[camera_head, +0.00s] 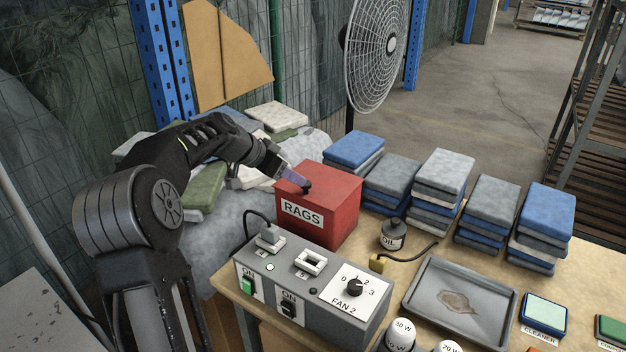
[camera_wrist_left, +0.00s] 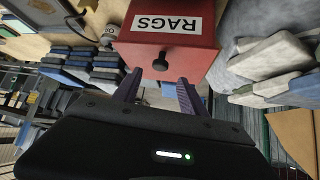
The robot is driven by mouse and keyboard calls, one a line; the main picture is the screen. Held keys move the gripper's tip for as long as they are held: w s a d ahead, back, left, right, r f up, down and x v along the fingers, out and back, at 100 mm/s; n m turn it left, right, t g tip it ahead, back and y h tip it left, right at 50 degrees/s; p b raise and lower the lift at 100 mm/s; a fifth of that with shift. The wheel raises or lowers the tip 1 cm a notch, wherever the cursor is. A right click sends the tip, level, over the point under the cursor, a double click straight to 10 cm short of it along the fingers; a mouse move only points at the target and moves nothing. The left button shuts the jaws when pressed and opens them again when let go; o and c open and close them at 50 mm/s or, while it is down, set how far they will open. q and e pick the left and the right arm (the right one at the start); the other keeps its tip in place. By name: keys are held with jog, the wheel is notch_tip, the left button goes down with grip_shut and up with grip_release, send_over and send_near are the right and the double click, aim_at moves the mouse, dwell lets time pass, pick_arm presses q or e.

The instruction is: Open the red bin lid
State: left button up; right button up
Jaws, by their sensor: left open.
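The red bin (camera_head: 335,222) stands on the table with a white RAGS label on its front. Its flat red lid (camera_head: 334,185) is closed and carries a small black knob (camera_head: 307,187) near its left edge. The bin (camera_wrist_left: 208,60) also shows in the left wrist view, with its knob (camera_wrist_left: 160,62). My left gripper (camera_head: 294,177) reaches in from the left over the lid's left edge. In the left wrist view my left gripper (camera_wrist_left: 160,76) is open, with the knob about between its fingertips. I cannot tell whether it touches. My right gripper is not in view.
Several stacks of folded cloths (camera_head: 435,190) stand behind and right of the bin. A grey switch box (camera_head: 320,285) sits in front, an oil can (camera_head: 393,235) right of it. A grey tray (camera_head: 415,312) and a fan (camera_head: 372,55) are nearby.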

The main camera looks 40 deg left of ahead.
pick_arm(q)
jog(key=shift+p+x, duration=0.85)
jog(key=shift+x, duration=3.1)
jog(key=shift+s, duration=0.1)
jog(key=shift+c, duration=0.3)
grip_shut()
